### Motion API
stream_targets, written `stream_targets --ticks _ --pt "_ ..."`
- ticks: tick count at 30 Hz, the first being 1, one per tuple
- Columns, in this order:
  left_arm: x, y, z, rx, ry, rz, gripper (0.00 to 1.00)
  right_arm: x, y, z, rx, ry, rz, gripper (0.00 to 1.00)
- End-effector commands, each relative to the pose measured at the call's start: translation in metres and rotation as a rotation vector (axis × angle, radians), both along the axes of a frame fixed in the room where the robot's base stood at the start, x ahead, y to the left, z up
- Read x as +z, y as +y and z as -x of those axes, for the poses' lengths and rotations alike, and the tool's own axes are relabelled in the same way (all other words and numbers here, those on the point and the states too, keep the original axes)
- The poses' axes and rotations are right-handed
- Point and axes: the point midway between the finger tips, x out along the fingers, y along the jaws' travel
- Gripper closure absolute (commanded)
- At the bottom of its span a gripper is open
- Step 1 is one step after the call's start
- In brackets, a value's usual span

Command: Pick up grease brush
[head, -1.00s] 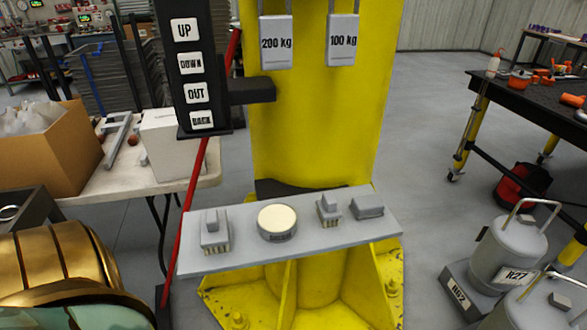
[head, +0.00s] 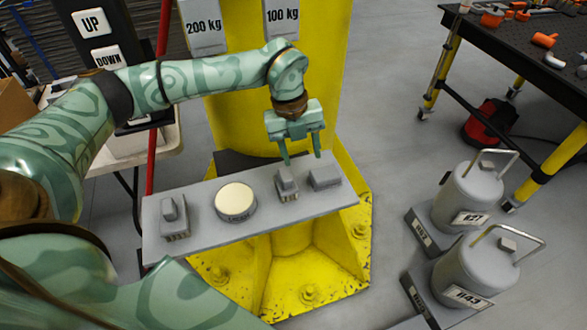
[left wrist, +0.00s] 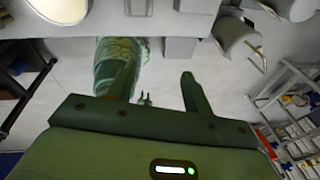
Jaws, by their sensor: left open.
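Two small grey brush-like blocks with ridged lower edges stand on a grey shelf plate (head: 205,232) in the head view. One brush (head: 174,218) is at the left end. The other brush (head: 287,184) is right of the middle, beside a plain grey block (head: 325,177). A round cream-topped tin (head: 235,202) sits between the brushes. My left gripper (head: 302,157) is open and empty, pointing down just above the right brush and the plain block, apart from both. In the left wrist view its fingers (left wrist: 156,88) are spread with nothing between them. My right gripper does not show.
A yellow column (head: 235,120) stands behind the shelf, with a 200 kg plate (head: 203,27) and a 100 kg plate (head: 281,17) above. Grey canisters (head: 470,200) stand at the right on the floor. A dark workbench (head: 490,45) is at the back right.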

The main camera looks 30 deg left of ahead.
Motion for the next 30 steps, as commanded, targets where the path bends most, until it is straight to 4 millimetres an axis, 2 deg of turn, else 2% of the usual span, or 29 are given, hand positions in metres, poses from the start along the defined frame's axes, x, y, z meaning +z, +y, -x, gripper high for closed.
stream_targets --ticks 1,3,6,11,15,18,26,30 --pt "0.013 0.022 -0.002 0.052 -0.003 -0.086 0.49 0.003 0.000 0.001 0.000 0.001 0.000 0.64" --pt "0.022 0.044 -0.002 0.117 -0.002 -0.172 0.49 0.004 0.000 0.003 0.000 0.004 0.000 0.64" --pt "0.019 0.057 -0.001 0.163 0.003 -0.227 0.49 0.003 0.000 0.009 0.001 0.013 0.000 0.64" --pt "-0.017 0.058 -0.001 0.169 0.007 -0.233 0.49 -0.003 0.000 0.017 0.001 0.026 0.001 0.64" --pt "-0.052 0.058 -0.001 0.169 0.006 -0.232 0.49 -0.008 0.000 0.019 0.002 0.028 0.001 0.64" --pt "-0.070 0.058 -0.001 0.168 0.004 -0.231 0.49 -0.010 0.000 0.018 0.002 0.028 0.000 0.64" --pt "-0.089 0.056 -0.002 0.165 0.002 -0.229 0.49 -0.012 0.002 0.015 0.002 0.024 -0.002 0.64" --pt "-0.109 0.053 -0.005 0.166 0.004 -0.229 0.49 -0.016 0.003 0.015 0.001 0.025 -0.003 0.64"
